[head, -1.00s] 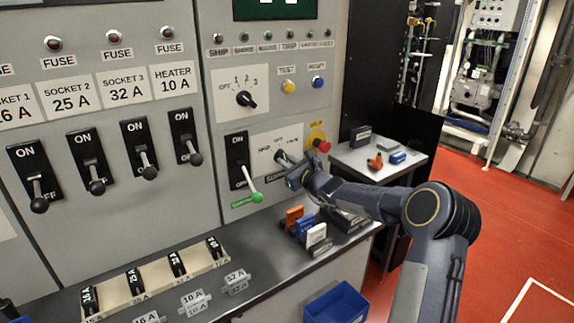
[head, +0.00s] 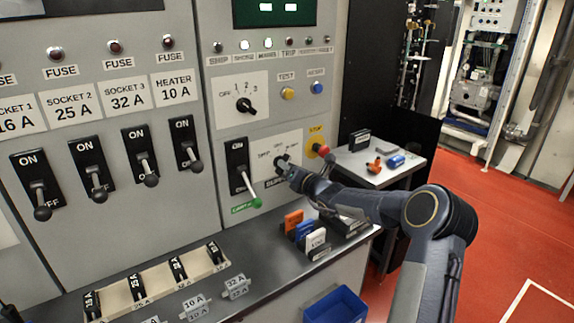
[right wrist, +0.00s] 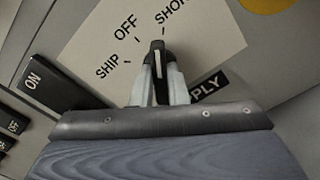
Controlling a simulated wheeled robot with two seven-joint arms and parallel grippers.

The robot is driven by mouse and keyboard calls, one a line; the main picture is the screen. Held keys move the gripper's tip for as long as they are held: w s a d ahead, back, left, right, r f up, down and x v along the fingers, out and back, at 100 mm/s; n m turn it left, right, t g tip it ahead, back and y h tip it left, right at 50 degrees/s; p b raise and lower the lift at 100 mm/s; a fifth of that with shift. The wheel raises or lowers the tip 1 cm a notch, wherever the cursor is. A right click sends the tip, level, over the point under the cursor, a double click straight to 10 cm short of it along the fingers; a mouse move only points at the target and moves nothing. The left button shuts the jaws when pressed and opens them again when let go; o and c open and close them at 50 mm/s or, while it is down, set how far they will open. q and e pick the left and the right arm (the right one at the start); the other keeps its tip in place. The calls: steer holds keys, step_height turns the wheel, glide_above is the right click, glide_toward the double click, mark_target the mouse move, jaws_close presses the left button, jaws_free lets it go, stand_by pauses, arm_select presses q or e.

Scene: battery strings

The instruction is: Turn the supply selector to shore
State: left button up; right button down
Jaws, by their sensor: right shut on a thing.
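The supply selector (head: 281,160) is a small dark knob on a white plate (head: 262,150) with SHIP, OFF and SHORE positions. In the right wrist view the knob (right wrist: 157,58) stands between my fingertips. Its white line points up, past OFF and close to the SHORE mark. The SHIP label (right wrist: 107,67), OFF label (right wrist: 126,32) and SHORE label (right wrist: 174,13) show around it. My right gripper (head: 288,168) is shut on the knob and partly hides it in the head view. My left gripper is not in view.
The SHORE lamp (head: 245,45) and the lamp beside it are lit. A red stop button (head: 325,148) sits close right of my gripper. Below are coloured blocks (head: 293,219) on the counter and a blue bin (head: 337,305).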

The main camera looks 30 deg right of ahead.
steer(key=shift+m+p, duration=0.35)
steer(key=shift+m, duration=0.55)
steer(key=shift+f, duration=0.1)
steer(key=c, duration=1.4)
jaws_free()
steer(key=shift+c, duration=0.2)
steer(key=s+b, duration=0.1)
steer(key=s, duration=0.6)
steer(key=shift+s+d+b, duration=0.3)
steer(key=shift+s, duration=0.1)
